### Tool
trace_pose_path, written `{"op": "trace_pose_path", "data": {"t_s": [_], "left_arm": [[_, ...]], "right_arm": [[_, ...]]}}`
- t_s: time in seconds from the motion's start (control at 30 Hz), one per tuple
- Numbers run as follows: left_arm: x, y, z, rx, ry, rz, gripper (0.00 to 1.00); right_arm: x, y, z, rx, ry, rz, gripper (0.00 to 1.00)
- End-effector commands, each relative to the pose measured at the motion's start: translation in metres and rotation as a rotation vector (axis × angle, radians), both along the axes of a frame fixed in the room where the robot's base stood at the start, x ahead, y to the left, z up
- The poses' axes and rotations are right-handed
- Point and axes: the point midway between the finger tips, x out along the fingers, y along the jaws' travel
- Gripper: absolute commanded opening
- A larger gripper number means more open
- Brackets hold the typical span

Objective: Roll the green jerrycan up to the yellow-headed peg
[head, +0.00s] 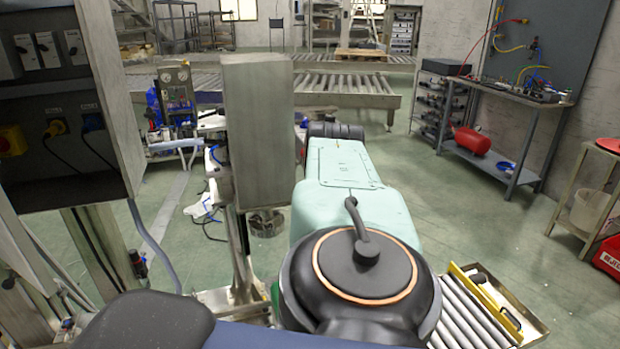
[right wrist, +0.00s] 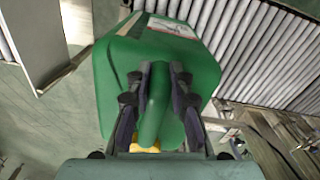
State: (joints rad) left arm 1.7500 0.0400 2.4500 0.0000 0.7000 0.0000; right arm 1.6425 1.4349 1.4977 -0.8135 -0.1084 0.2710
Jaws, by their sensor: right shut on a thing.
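The green jerrycan (right wrist: 110,75) fills the middle of the right wrist view, with a white label on its far end. My right gripper (right wrist: 155,78) is shut on its handle (right wrist: 154,100), one finger on each side. In the head view my own right arm covers most of it; only a green sliver (head: 275,296) shows left of the arm. A small yellow patch (right wrist: 143,150) shows below the handle; I cannot tell whether it is a cap or a peg head. No yellow-headed peg can be made out clearly. My left gripper is out of view.
A short roller bed (head: 472,318) with a yellow edge bar (head: 490,297) lies at the lower right. A grey metal post (head: 258,130) and a control cabinet (head: 62,110) stand on the left. A workbench (head: 505,97) is back right.

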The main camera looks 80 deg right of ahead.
Motion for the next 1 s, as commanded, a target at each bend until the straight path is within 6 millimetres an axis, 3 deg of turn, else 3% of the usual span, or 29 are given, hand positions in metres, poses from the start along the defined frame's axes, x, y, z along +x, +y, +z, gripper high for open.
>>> {"op": "trace_pose_path", "data": {"t_s": [0.2,0.77,0.8,1.0], "left_arm": [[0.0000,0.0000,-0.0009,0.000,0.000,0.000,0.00],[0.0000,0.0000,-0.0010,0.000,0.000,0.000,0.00],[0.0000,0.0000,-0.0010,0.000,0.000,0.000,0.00],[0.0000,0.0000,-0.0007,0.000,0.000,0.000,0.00]], "right_arm": [[-0.0087,0.0031,-0.0017,0.012,0.011,-0.001,0.00],[-0.0098,0.0024,-0.0017,0.012,0.011,0.000,0.00],[-0.0097,0.0025,-0.0017,0.012,0.011,0.000,0.22],[-0.0076,0.0005,-0.0011,0.007,0.007,0.000,0.39]]}}
